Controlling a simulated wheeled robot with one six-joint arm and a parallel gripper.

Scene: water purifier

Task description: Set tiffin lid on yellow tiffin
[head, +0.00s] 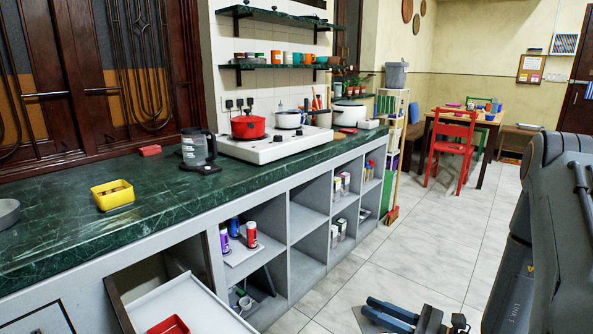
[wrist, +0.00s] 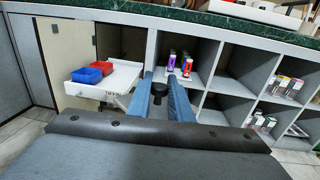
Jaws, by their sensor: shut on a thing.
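The yellow tiffin (head: 112,194) stands upright on the green counter at the left in the head view. Its top looks open, with brownish areas inside. My gripper (wrist: 163,78) has blue fingers, shut on a small black thing (wrist: 158,91) in the wrist view. Most of that thing is hidden, so I cannot tell whether it is the tiffin lid. In the head view my gripper (head: 400,316) is low at the bottom edge, in front of the shelves, well right of and below the tiffin. The tiffin is not in the wrist view.
The green marble counter (head: 60,228) carries a blender (head: 198,148) and a stove with a red pot (head: 248,127). An open drawer (head: 190,300) sticks out below, holding red and blue boxes (wrist: 86,76). Cans and boxes stand in the shelves.

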